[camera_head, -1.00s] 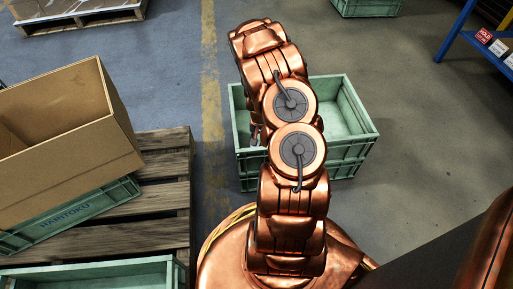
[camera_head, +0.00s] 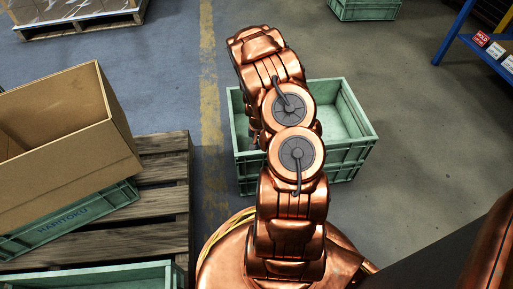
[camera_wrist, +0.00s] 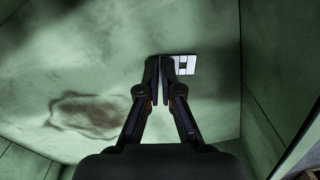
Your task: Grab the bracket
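The bracket (camera_wrist: 188,65) is a small pale metal piece with a dark square opening. In the wrist view it shows at the tips of my gripper (camera_wrist: 159,62), jutting out to the right of the right finger. The two fingertips are nearly together, with only a thin gap between them. They appear shut on the bracket's left edge, though the fingers hide that part. The green crate (camera_head: 349,160) stands on the floor under my arm in the head view. There my arm hides the gripper and the bracket.
In the wrist view the crate's green walls (camera_wrist: 262,118) rise close on the right, and its floor has a brown stain (camera_wrist: 88,114). A wooden pallet (camera_head: 165,205) with a cardboard box (camera_head: 80,150) stands left. A blue rack (camera_head: 450,35) is at upper right.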

